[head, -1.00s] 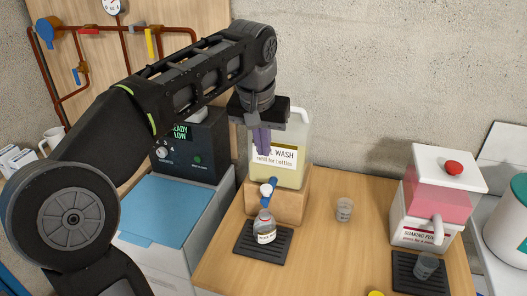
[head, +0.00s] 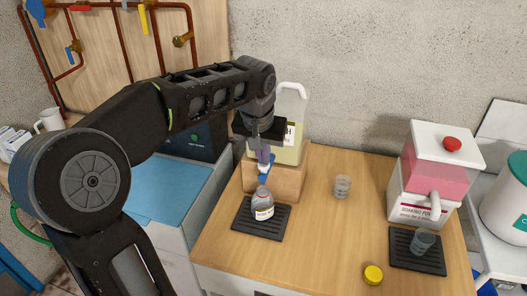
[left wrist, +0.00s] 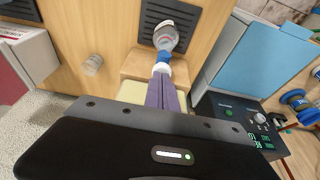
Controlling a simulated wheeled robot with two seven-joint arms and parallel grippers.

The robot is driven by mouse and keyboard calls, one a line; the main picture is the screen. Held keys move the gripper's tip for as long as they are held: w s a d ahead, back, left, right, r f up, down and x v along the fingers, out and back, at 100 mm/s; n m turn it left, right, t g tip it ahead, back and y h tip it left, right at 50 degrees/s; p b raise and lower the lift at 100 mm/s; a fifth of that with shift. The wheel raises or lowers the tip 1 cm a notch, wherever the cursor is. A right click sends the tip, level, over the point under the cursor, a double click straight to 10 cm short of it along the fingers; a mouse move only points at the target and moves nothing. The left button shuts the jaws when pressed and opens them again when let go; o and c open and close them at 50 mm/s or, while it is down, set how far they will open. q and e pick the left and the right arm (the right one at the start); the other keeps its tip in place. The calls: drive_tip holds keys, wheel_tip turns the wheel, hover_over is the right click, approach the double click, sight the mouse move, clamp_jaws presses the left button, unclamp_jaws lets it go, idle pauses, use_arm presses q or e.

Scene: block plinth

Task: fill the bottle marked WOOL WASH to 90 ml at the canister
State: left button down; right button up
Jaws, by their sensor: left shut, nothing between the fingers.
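The yellowish canister (head: 291,100) stands on a wooden block (head: 288,182), its label now mostly hidden by my left gripper. Its blue and white tap (head: 264,169) points toward me and also shows in the left wrist view (left wrist: 162,66). A clear bottle (head: 263,205) with a white label stands upright on a dark slatted mat (head: 240,222) beneath the tap; it shows in the left wrist view (left wrist: 166,38). Its small lettering and liquid level cannot be read. My left gripper (head: 264,158) is shut and empty, purple fingertips at the tap; contact is unclear. My right gripper is out of view.
A clear cup (head: 342,187) stands right of the block. A pink-filled dispenser (head: 434,170) stands at right, with another cup (head: 422,241) on its mat. A yellow cap (head: 373,275) lies near the front edge. The counter's middle is clear.

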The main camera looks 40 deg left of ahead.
use_arm(q)
drive_tip(key=shift+f, duration=0.1)
drive_tip(key=shift+f+b, duration=0.95)
drive_tip(key=shift+s, duration=0.1)
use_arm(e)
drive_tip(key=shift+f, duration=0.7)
use_arm(q)
drive_tip(key=shift+s+d+f, duration=0.1)
drive_tip(key=shift+f, duration=0.1)
idle(0.9)
idle(4.0)
drive_tip(key=shift+r+p, duration=0.45)
drive_tip(key=r+p, duration=0.3)
drive_tip(key=r, duration=0.1)
drive_tip(key=shift+w+r, duration=0.15)
drive_tip(key=shift+w, duration=0.05)
drive_tip(key=b+v, duration=0.1)
drive_tip(key=v, duration=0.8)
drive_tip(key=shift+s+r, duration=0.2)
drive_tip(key=shift+r, duration=0.1)
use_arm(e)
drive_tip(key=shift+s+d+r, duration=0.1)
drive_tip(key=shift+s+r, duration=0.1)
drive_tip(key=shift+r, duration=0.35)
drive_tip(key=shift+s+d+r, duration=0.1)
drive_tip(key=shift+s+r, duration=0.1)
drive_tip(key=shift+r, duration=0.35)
